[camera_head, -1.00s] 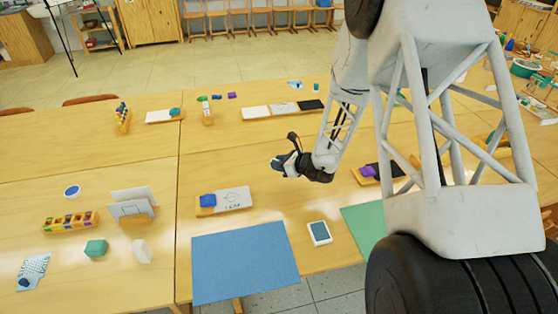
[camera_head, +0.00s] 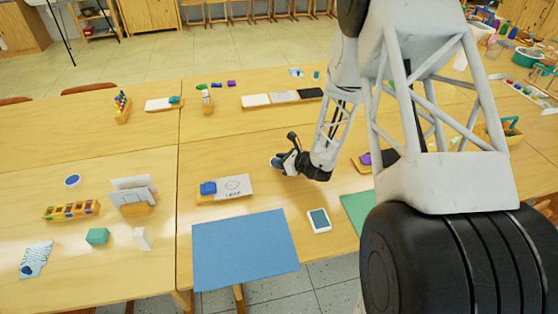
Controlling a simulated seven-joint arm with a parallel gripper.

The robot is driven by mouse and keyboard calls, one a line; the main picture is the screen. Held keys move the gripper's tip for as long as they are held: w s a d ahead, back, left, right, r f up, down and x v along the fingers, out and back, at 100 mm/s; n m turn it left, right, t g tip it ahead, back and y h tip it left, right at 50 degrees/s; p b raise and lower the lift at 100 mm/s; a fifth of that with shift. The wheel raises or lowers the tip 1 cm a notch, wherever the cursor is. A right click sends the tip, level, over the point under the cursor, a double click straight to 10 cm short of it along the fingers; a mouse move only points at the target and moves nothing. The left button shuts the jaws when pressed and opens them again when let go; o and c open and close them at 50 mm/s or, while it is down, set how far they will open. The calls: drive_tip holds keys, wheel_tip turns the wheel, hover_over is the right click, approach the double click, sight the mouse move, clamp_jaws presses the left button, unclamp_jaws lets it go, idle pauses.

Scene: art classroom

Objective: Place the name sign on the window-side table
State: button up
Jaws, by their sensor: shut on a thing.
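My gripper (camera_head: 279,163) is low over the middle of the near table (camera_head: 330,248), just right of a white card marked with writing like "LEAF" (camera_head: 238,186). It is shut on a small dark-blue thing at its tips, mostly hidden by the fingers. I cannot tell whether this is the name sign. The card lies with a blue block (camera_head: 208,187) on a wooden tray. A white folded card (camera_head: 133,184) stands upright in a wooden holder on the left table. I cannot tell which table is window-side, as no window shows.
A blue mat (camera_head: 245,250) and a white tablet-like device (camera_head: 319,220) lie near the front edge. A green mat (camera_head: 357,210) is partly behind my arm. Blocks (camera_head: 97,236) and a slotted wooden tray (camera_head: 71,210) stand at left. Free tabletop lies beyond my gripper.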

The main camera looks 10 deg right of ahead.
drive_tip(key=shift+f, duration=0.6)
idle(0.5)
drive_tip(key=o, duration=1)
drive_tip(key=shift+v, duration=3.9)
